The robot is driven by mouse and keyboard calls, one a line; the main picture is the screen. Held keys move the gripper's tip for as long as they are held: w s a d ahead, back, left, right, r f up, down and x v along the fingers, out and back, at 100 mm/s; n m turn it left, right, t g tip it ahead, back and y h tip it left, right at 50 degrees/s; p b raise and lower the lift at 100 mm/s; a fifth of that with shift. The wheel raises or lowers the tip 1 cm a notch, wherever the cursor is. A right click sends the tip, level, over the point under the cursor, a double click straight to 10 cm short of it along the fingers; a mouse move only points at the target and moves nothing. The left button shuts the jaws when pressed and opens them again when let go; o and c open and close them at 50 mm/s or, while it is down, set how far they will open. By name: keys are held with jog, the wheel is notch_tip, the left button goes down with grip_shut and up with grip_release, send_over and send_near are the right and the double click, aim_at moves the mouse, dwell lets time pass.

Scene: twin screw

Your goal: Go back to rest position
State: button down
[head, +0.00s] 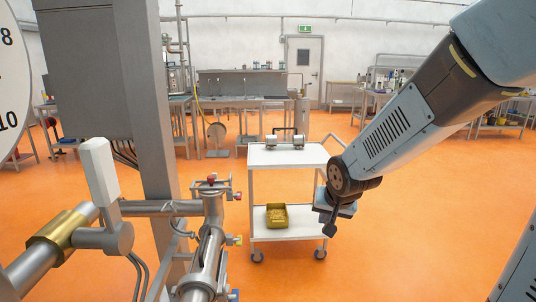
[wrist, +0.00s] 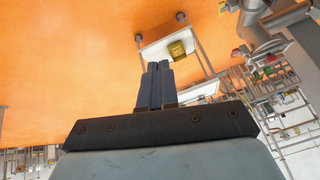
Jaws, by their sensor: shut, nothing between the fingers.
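My gripper (head: 332,226) hangs at the end of my arm in the right half of the head view, in front of the right side of a white trolley (head: 285,157). In the wrist view my gripper (wrist: 158,66) has its two dark fingers together, with nothing between them. The trolley also shows in the wrist view (wrist: 155,52), beyond the fingertips. From these views I cannot tell the exact gap between my gripper and the trolley.
Steel pipes with a brass collar (head: 58,233) and a red-knobbed valve (head: 211,181) stand at the left, beside a grey column (head: 158,120). A yellow bin (head: 276,217) sits on the trolley's lower shelf. Orange floor (head: 400,240) is clear at the right.

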jog(key=s+d+r+n, duration=0.1)
jog(key=s+d+r, duration=0.3)
jog(key=s+r, duration=0.3)
jog(key=s+d+r+n+h, duration=0.1)
jog(key=s+d+r, duration=0.3)
jog(key=s, duration=0.6)
notch_tip(320, 180, up, 3)
jog(key=shift+s+d+f+g, duration=0.1)
jog(key=shift+s+d+g, duration=0.2)
jog(key=shift+s+g, duration=0.1)
jog(key=shift+w, duration=0.1)
